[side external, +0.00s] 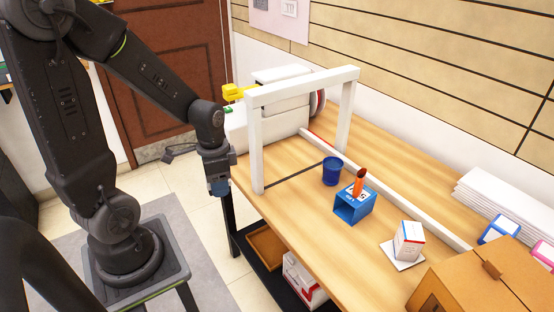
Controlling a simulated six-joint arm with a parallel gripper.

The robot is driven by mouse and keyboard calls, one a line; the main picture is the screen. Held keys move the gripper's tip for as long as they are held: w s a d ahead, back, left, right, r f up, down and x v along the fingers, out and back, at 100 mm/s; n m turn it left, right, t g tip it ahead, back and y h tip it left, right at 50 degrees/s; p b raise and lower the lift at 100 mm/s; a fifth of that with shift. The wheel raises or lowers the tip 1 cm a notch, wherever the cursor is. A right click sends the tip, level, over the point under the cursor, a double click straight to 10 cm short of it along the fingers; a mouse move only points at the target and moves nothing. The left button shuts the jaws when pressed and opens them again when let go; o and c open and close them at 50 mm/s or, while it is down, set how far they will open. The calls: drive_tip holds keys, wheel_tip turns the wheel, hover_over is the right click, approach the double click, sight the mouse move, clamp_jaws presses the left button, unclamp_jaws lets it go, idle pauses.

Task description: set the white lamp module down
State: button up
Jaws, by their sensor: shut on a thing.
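My gripper (218,187) hangs off the left edge of the wooden table (290,215), left of the white frame's near post. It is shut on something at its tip. Only a small blue-grey patch shows there, and I cannot make out the thing's shape or whether it is the white lamp module. A white frame (305,85) with two posts and a top beam stands on the table. I cannot single out a white lamp module elsewhere in view.
A blue cup (332,171), a blue holder (354,207) with an orange-handled thing, and a white box (408,240) on a white pad stand on the table. A cardboard box (480,285) fills the near right. A white machine (270,110) stands behind the frame.

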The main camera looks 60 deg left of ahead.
drive_tip(key=w+a+r+m, duration=0.1)
drive_tip(key=w+a+r, duration=0.35)
drive_tip(key=a, duration=0.35)
drive_tip(key=w+a+r, duration=0.3)
drive_tip(key=a+r, duration=0.2)
drive_tip(key=a, duration=0.2)
drive_tip(key=n, duration=0.4)
hover_over(277, 158)
wheel_tip(277, 158, down, 20)
drive_tip(key=shift+d, duration=0.1)
drive_tip(key=shift+f, duration=2.25)
drive_tip(key=shift+f, duration=0.2)
